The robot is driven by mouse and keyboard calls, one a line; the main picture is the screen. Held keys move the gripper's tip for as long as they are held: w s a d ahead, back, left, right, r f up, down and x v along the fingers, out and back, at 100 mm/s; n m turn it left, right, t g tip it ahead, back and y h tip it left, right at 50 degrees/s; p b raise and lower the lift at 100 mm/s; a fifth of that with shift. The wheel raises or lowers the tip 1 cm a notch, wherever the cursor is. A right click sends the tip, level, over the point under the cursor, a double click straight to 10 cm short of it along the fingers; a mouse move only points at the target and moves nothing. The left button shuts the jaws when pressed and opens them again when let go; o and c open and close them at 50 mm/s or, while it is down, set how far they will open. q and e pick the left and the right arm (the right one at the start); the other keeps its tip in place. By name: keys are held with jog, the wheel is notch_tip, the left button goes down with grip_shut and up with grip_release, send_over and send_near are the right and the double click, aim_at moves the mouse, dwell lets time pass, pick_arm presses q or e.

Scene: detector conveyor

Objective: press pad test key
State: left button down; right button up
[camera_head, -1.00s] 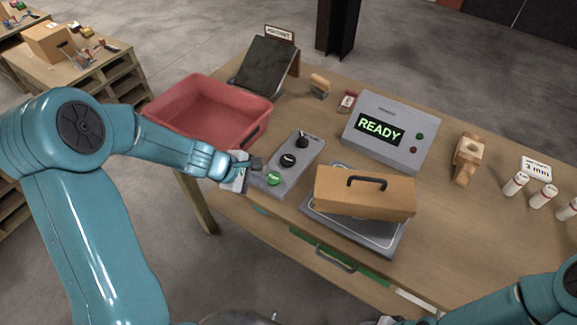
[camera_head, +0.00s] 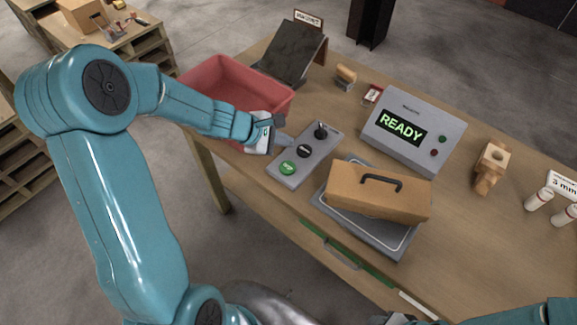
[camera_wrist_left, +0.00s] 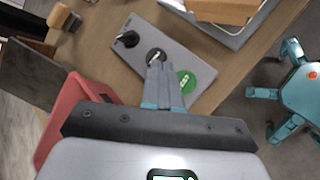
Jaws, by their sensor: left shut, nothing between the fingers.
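A grey key panel (camera_head: 318,154) lies on the table with a green button (camera_head: 288,168), a black round button (camera_head: 304,151) and a black knob (camera_head: 321,131) in a row. Their labels are too small to read surely. My left gripper (camera_head: 285,140) is shut and empty, just left of the black button in the head view. In the left wrist view, its closed fingertips (camera_wrist_left: 160,64) overlap the black button (camera_wrist_left: 155,56), with the green button (camera_wrist_left: 186,82) beside them. I cannot tell whether they touch it. Of my right arm only a part shows at the bottom edge.
A red bin (camera_head: 236,85) stands behind my left forearm. A detector box (camera_head: 413,128) reads READY. A brown case with a handle (camera_head: 380,191) sits on a grey plate (camera_head: 366,229) right of the panel. A wooden piece (camera_head: 490,166) and white vials (camera_head: 539,199) are further right.

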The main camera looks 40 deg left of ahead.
pick_arm(q)
jog(key=b, duration=0.6)
send_over(285, 168)
notch_tip(285, 168, down, 8)
jog(key=shift+r, duration=0.25)
jog(key=shift+f+b, duration=0.3)
jog(key=shift+b, duration=0.1)
dwell(1.0)
jog(key=shift+f+b, duration=0.45)
jog(key=shift+b, duration=0.1)
jog(key=shift+f+b, duration=0.4)
jog(key=shift+b, duration=0.1)
dwell(0.4)
jog(key=shift+r, duration=0.15)
dwell(0.3)
jog(key=shift+r+p, duration=0.65)
jog(key=shift+r, duration=0.05)
